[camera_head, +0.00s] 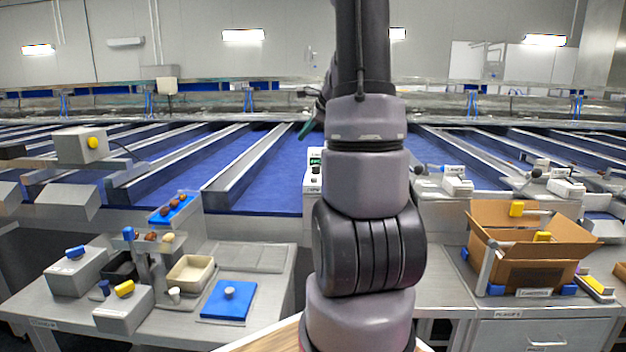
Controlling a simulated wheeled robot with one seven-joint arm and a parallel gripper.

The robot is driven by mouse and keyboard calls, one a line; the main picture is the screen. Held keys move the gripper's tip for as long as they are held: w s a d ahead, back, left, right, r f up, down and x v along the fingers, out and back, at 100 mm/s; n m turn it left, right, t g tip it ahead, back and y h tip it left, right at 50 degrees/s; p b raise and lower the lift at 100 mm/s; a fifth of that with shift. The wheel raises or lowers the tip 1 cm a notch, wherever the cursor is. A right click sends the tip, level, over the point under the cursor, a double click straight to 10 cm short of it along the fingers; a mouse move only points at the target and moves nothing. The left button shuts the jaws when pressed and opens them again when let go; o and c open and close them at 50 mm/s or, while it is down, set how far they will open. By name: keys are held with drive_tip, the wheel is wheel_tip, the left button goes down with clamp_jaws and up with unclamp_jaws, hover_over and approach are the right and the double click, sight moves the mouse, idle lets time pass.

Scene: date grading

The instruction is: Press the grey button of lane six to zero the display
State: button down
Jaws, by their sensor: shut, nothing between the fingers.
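A white control box (312,186) stands at the front of the lanes, just left of my arm. It has a small green-lit display (315,160) and dark and grey parts below it. Its right side is hidden by my arm, and its lane label and the colour of each button are too small to tell. My gripper (308,129) shows only in part, as a dark shape with a teal tip left of my upper arm. It appears above the box in the picture, shut and empty. Whether it is near the box in depth is unclear.
Blue sorting lanes (262,172) with metal dividers run behind. The left bench (262,257) holds a blue pad (228,299), a beige tray (190,283) and small boxes with knobs. A cardboard box (530,264) stands right. More white lane boxes (457,186) are behind it.

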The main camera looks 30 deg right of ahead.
sight(314, 179)
drive_tip(key=w+d+f+m+h, duration=0.1)
drive_tip(key=d+f+m, duration=0.1)
drive_tip(key=d, duration=0.3)
drive_tip(key=shift+d+f+m, duration=0.3)
drive_tip(key=shift+f+m, duration=0.1)
drive_tip(key=shift+f, duration=0.2)
drive_tip(key=shift+f, duration=4.4)
drive_tip(key=shift+f, duration=0.1)
drive_tip(key=shift+f, duration=0.3)
drive_tip(key=shift+f, duration=0.45)
drive_tip(key=shift+r, duration=0.9)
